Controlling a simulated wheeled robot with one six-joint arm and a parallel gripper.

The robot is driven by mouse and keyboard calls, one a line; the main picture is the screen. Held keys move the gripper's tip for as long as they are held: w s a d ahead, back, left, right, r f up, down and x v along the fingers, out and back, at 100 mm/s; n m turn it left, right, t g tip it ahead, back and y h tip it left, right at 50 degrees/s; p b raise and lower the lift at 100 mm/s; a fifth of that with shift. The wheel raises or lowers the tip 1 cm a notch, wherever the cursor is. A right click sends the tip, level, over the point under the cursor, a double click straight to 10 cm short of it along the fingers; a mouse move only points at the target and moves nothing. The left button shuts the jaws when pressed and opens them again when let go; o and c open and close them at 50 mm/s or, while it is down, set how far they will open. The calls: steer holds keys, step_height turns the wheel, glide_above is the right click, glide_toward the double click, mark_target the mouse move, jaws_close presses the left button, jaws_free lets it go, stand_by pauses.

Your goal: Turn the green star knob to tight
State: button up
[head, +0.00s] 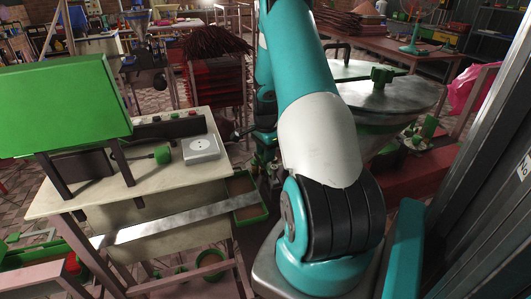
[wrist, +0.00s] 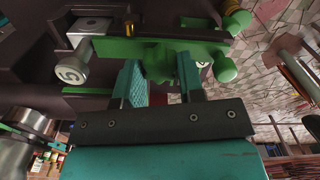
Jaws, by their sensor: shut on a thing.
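The green star knob (wrist: 158,60) shows in the wrist view, in front of a green bar (wrist: 115,48). My gripper (wrist: 160,78) has its two teal fingers on either side of the knob and is shut on it. The far side of the knob is hidden, and I see no tight mark or pointer. In the head view my arm crosses the middle, and I cannot make out the gripper or the held knob clearly there.
In the wrist view, green ball ends (wrist: 226,69) sit close right of the fingers, and a metal cylinder with a pale round face (wrist: 72,72) sits left. The head view shows a workbench (head: 150,185) at left and a round metal lid (head: 400,97) at right.

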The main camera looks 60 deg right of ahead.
steer(key=o, duration=0.9)
steer(key=shift+w, duration=0.1)
step_height(320, 180, up, 18)
steer(key=shift+f+b, duration=0.2)
steer(key=shift+b, duration=1.05)
